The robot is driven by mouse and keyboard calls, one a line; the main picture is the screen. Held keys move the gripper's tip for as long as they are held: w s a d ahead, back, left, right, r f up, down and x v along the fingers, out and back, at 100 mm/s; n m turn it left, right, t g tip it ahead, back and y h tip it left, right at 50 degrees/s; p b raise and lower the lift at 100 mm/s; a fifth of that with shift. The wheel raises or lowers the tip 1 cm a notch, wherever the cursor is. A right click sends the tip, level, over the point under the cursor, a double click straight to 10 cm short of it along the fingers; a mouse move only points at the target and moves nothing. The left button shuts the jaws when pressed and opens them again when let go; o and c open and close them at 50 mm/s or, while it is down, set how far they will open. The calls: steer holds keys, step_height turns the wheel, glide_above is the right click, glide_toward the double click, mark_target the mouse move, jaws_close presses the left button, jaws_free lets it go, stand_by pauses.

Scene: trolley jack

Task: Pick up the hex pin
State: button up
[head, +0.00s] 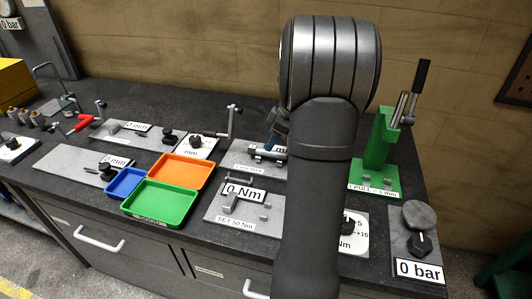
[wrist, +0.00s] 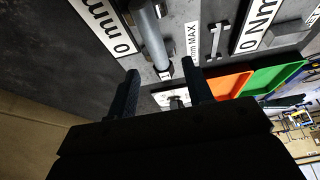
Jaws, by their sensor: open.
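In the wrist view a grey rod (wrist: 152,35) runs from the top edge down toward the gap between my fingertips. I cannot tell for certain that it is the hex pin. In the head view a grey bar (head: 268,153) lies across a small plate just below my gripper (head: 276,128). My gripper is open, and its two dark fingers (wrist: 161,80) stand on either side of the rod's end with nothing gripped between them. My arm hides part of the gripper and the plate in the head view.
An orange tray (head: 181,171), a green tray (head: 159,203) and a blue tray (head: 125,183) sit left of my arm. A 0 Nm plate (head: 240,213) lies in front. A green press (head: 378,150) stands right.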

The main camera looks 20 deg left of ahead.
steer(key=x, duration=0.5)
steer(key=shift+w+f, duration=0.15)
steer(key=shift+c, duration=0.2)
jaws_close()
